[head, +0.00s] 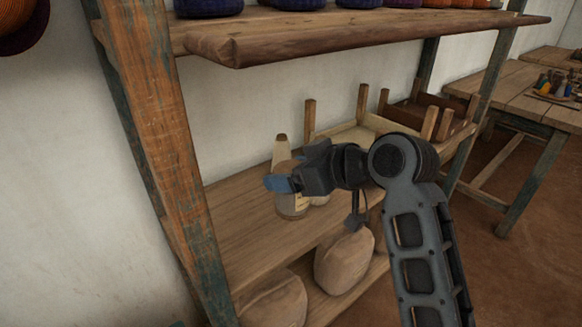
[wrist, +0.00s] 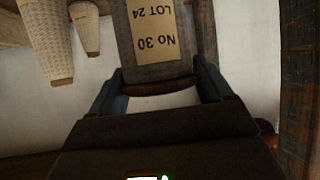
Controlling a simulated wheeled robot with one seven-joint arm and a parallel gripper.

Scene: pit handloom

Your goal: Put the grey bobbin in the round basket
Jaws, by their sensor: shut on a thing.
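The grey bobbin (wrist: 158,71) is between my gripper's fingers in the wrist view, with a tan label reading "LOT 24 No 30". My gripper (head: 281,184) is shut on it, and it also shows in the wrist view (wrist: 160,83). In the head view the bobbin's lower part (head: 289,207) shows below the fingers, at the middle shelf; my gripper hides its upper part. I cannot tell whether its base touches the shelf. I see no round basket in either view.
Pale cones (wrist: 47,40) stand close beside the bobbin. A wooden upright (head: 163,130) is on the left, and the upper shelf (head: 360,32) with yarn is above. An upturned stool-like frame (head: 372,125) stands behind right. Sacks (head: 343,262) lie below. The shelf's left part is bare.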

